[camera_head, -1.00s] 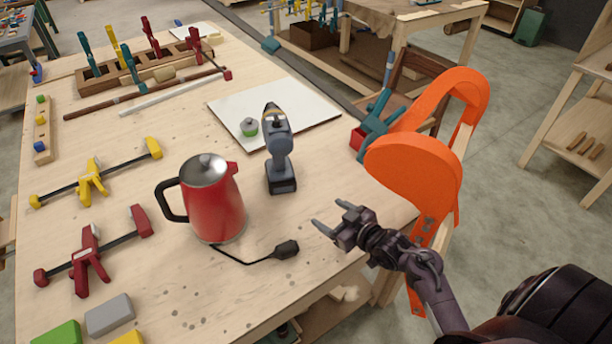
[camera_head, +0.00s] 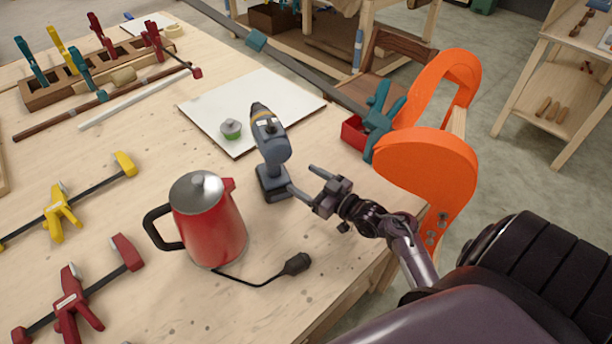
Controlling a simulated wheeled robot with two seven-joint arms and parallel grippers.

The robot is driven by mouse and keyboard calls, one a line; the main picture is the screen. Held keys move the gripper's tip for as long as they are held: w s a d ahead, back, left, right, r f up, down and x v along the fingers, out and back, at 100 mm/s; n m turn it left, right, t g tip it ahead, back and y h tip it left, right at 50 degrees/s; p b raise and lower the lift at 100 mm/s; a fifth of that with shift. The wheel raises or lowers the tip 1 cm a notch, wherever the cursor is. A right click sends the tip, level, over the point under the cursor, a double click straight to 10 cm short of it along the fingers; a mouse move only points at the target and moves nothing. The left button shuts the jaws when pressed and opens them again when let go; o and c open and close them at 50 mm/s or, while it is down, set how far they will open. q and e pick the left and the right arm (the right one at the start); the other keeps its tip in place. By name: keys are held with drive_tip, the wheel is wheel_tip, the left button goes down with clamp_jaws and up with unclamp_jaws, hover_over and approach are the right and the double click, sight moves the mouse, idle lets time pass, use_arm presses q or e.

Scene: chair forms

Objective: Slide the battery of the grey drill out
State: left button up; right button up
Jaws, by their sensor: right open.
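The grey drill (camera_head: 270,138) stands upright on the workbench, nose up and away, on its dark battery (camera_head: 272,187) at the foot of the handle. My right gripper (camera_head: 301,178) is open and empty just to the right of the battery. One finger reaches close to the battery's right side; I cannot tell whether it touches. The other finger is farther back, to the right of the handle. My left gripper is not in view.
A red kettle (camera_head: 208,225) stands left of the drill, its black cord and plug (camera_head: 297,263) in front. Orange forms (camera_head: 425,165) and a red box (camera_head: 354,134) are at right. Clamps lie left.

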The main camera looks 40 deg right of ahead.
sight(281, 177)
drive_tip(key=b+x, duration=0.3)
drive_tip(key=x, duration=0.6)
drive_tip(key=shift+w+f+b, duration=0.1)
drive_tip(key=shift+w+b, duration=0.1)
drive_tip(key=shift+b, duration=0.15)
drive_tip(key=shift+x, duration=0.85)
drive_tip(key=c, duration=1.1)
